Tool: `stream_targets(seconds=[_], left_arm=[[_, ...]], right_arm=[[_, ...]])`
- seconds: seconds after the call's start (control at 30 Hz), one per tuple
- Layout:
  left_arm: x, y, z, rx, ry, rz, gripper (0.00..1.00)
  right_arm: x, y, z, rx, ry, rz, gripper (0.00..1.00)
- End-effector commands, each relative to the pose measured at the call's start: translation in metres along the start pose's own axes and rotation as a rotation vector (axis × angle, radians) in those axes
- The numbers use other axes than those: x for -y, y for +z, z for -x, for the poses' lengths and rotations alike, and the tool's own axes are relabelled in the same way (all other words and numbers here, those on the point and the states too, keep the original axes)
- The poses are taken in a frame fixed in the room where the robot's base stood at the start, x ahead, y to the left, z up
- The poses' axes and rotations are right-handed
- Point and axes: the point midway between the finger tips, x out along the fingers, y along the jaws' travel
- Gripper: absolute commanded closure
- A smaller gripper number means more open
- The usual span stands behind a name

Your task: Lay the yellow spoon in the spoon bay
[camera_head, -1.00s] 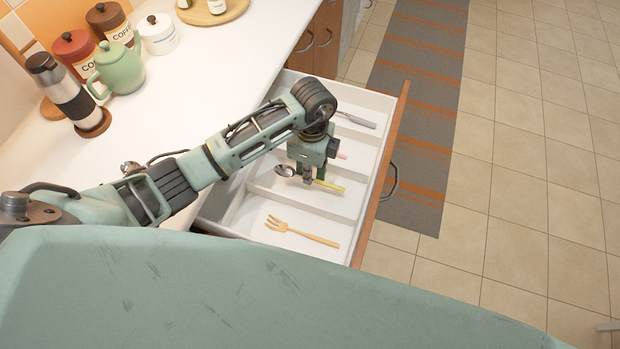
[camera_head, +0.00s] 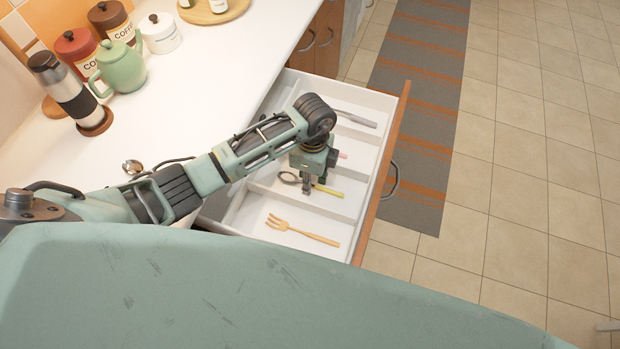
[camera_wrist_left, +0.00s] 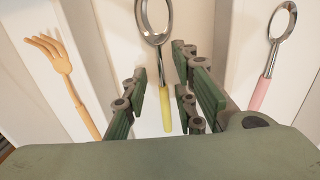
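The yellow spoon, with a metal bowl and yellow handle (camera_head: 329,191), lies in a middle bay of the open white drawer (camera_head: 235,222). It also shows in the left wrist view (camera_wrist_left: 165,112), its handle between my left fingers with gaps at both sides. My left gripper (camera_head: 306,188) is open, pointing down around the handle and hiding part of the spoon in the head view. A pink-handled spoon (camera_wrist_left: 268,75) lies to the right in the wrist view. My right gripper is not in view.
An orange fork (camera_head: 303,231) lies in the near bay and a grey-handled utensil (camera_head: 355,119) in the far bay. White dividers separate the bays.

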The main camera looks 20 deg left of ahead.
Motion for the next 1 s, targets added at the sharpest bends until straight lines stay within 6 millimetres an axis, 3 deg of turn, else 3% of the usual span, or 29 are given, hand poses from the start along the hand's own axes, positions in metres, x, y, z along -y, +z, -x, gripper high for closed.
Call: stream_targets(seconds=[0.37, 0.8, 1.0], left_arm=[[0.001, 0.0, 0.011, -0.001, -0.004, -0.001, 0.74], [0.001, 0.0, 0.098, 0.0, -0.004, -0.001, 0.74], [0.0, 0.0, 0.12, 0.0, -0.001, 0.0, 0.74]], right_arm=[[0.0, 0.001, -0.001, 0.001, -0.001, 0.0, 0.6], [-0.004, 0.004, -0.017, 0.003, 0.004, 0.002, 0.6], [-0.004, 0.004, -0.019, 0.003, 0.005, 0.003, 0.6]])
